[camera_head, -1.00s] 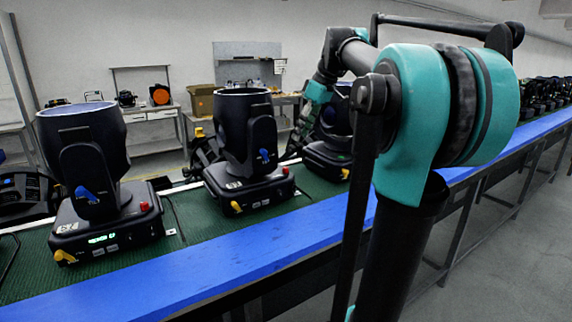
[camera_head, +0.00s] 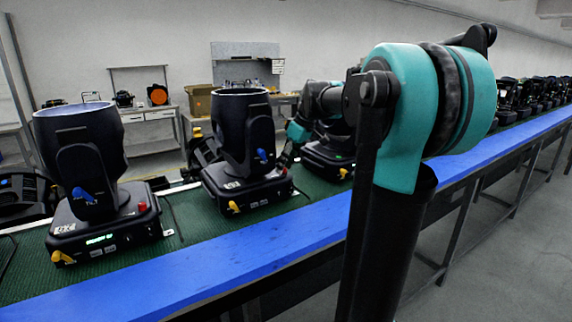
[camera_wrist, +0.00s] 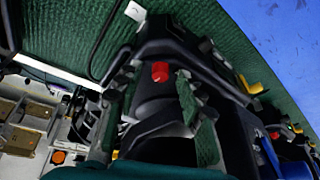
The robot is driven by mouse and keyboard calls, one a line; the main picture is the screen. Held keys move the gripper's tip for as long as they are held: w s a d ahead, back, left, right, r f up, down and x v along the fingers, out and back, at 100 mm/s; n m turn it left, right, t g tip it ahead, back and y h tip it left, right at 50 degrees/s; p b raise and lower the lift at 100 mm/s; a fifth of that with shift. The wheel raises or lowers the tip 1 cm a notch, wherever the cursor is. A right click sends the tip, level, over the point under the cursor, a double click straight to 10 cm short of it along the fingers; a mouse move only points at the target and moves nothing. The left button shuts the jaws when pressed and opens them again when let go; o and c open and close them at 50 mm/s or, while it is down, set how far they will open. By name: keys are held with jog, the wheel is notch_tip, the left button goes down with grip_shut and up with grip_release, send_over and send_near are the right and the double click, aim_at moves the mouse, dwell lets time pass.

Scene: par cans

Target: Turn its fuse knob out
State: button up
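A red knob (camera_head: 285,170) sits on the right end of the base of the middle black lamp (camera_head: 243,140), which stands upright on the green belt. The red knob also shows in the wrist view (camera_wrist: 160,71), near the middle. My gripper (camera_head: 287,157) is close above this end of the base, partly hidden among dark parts. In the wrist view my fingers (camera_wrist: 162,88) are spread, one on each side of the red knob in the picture. I see no contact with it, and the distance is hard to judge.
A lamp (camera_head: 85,160) with a lit display stands at left; another lamp (camera_head: 330,155) is close right, partly behind my arm. The middle lamp has a yellow lever (camera_head: 234,207). A blue rail (camera_head: 190,262) edges the belt. Benches stand behind.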

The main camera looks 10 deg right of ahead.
grip_shut()
jog(key=shift+m, duration=0.3)
jog(key=m+t+h, duration=0.1)
jog(key=m, duration=0.2)
jog(key=shift+s+a, duration=0.15)
jog(key=shift+m+t+h, duration=0.4)
jog(key=shift+m+h, duration=0.3)
jog(key=shift+m, duration=1.2)
grip_release()
